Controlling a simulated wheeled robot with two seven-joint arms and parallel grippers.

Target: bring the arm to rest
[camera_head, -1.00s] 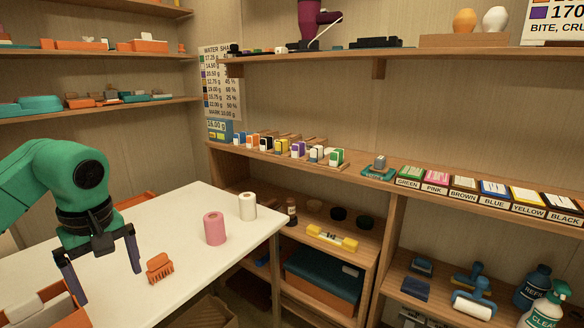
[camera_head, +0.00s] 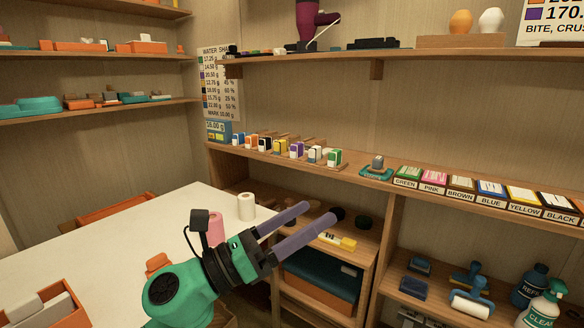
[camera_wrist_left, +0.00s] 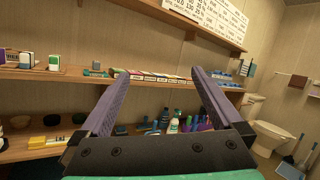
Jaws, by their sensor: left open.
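My left gripper (camera_head: 322,218) is open, with nothing between its two purple-grey fingers. In the head view it points right and slightly up, past the white table's right edge and in front of the lower shelves. In the left wrist view the open fingers (camera_wrist_left: 160,84) stand apart, facing the wooden shelves. My green left arm covers part of the table and partly hides a pink roll (camera_head: 215,228) and an orange brush-like thing (camera_head: 158,262). My right gripper is in neither view.
A white roll (camera_head: 246,206) stands on the white table (camera_head: 110,237). An orange bin (camera_head: 50,308) is at the lower left. A yellow level-like tool (camera_head: 347,244) lies on the shelf behind the fingers. The wooden shelf (camera_head: 375,181) holds labelled boxes. A toilet (camera_wrist_left: 268,133) shows at right.

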